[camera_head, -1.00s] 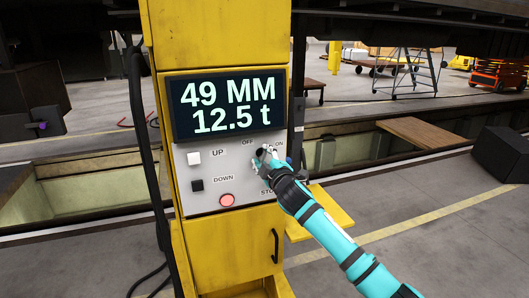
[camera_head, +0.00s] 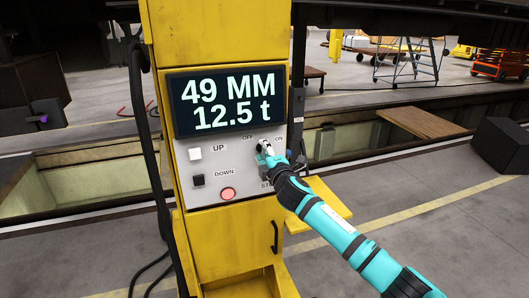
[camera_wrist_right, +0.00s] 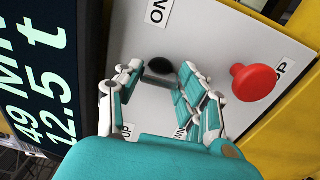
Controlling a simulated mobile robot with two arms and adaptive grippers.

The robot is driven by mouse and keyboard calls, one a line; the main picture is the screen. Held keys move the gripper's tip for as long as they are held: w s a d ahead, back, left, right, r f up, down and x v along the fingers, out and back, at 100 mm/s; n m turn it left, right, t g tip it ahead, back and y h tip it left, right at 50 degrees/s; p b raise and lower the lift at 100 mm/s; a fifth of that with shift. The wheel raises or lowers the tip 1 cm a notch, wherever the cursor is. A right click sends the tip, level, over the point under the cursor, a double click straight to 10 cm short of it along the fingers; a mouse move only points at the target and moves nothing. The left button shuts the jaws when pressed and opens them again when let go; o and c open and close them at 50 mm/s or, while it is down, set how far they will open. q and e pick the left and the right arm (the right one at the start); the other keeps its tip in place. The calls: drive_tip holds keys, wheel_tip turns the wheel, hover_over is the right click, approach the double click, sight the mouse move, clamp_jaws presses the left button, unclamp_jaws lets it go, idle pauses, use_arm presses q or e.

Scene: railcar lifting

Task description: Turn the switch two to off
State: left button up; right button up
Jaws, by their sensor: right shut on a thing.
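The switch (camera_wrist_right: 161,66) is a black knob on the white control panel (camera_wrist_right: 210,45). In the wrist view it sits between my right gripper's fingers. My right gripper (camera_wrist_right: 160,72) is shut on the switch. In the head view my right gripper (camera_head: 265,149) is at the panel's upper right, by the OFF label (camera_head: 247,137) and ON label (camera_head: 279,139). The fingers hide most of the knob there, and I cannot tell which way it points. My left gripper is not in view.
The display (camera_head: 228,101) above the panel reads 49 MM and 12.5 t. A red mushroom button (camera_wrist_right: 253,82) is beside my fingers. The white UP button (camera_head: 195,154), black DOWN button (camera_head: 198,180) and red round button (camera_head: 228,193) are further left. The yellow cabinet (camera_head: 235,240) carries the panel.

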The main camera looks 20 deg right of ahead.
drive_tip(key=o, duration=1.2)
drive_tip(key=shift+c, duration=0.2)
drive_tip(key=shift+s, duration=0.15)
drive_tip(key=s, duration=1.1)
drive_tip(key=shift+s+d, duration=0.2)
drive_tip(key=shift+s, duration=0.2)
drive_tip(key=shift+f, duration=0.15)
